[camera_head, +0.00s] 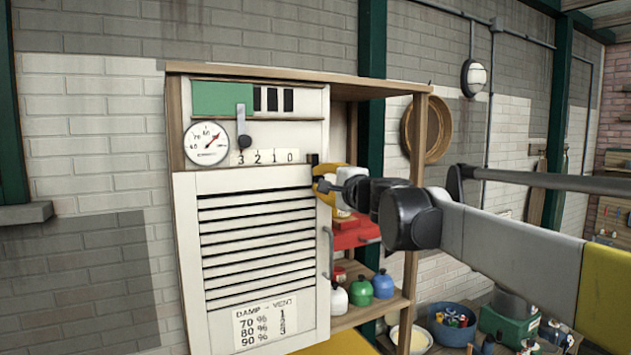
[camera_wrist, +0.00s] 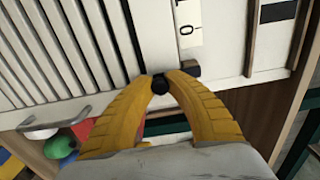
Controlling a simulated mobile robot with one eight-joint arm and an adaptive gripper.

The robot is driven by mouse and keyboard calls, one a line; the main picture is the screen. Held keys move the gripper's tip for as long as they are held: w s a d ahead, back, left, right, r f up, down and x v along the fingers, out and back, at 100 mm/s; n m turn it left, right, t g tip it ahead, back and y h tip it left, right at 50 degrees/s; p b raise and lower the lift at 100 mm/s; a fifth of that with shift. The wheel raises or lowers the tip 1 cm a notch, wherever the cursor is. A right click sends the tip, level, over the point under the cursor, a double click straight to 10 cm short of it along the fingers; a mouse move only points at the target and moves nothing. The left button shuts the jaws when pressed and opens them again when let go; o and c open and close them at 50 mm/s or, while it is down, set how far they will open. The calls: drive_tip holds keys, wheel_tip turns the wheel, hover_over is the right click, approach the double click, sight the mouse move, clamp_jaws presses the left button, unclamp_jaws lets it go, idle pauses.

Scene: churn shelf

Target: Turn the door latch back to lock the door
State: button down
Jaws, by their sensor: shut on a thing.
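The white louvred door (camera_head: 256,190) of the cabinet stands closed against its frame, as far as I can see. A small dark latch piece (camera_head: 314,159) shows at the door's upper right corner. In the wrist view, a dark block (camera_wrist: 190,68) sits just right of my fingertips, near the number strip. My yellow gripper (camera_head: 322,178) is at that corner. In the wrist view its fingertips (camera_wrist: 158,82) are shut on a round black knob (camera_wrist: 159,85), which looks like the latch's. The fingers hide part of the latch, so I cannot tell its exact angle.
The door's metal handle (camera_head: 328,252) hangs below my gripper. A dial gauge (camera_head: 206,143) and a slider lever (camera_head: 244,140) are above the door. Open shelves at the right hold a red box (camera_head: 350,235) and coloured bottles (camera_head: 383,284). A blue tub (camera_head: 452,323) stands farther right.

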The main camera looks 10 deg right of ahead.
drive_tip(key=c, duration=1.3)
unclamp_jaws()
drive_tip(key=shift+d, duration=0.1)
drive_tip(key=shift+s, duration=0.1)
drive_tip(key=v, duration=1.2)
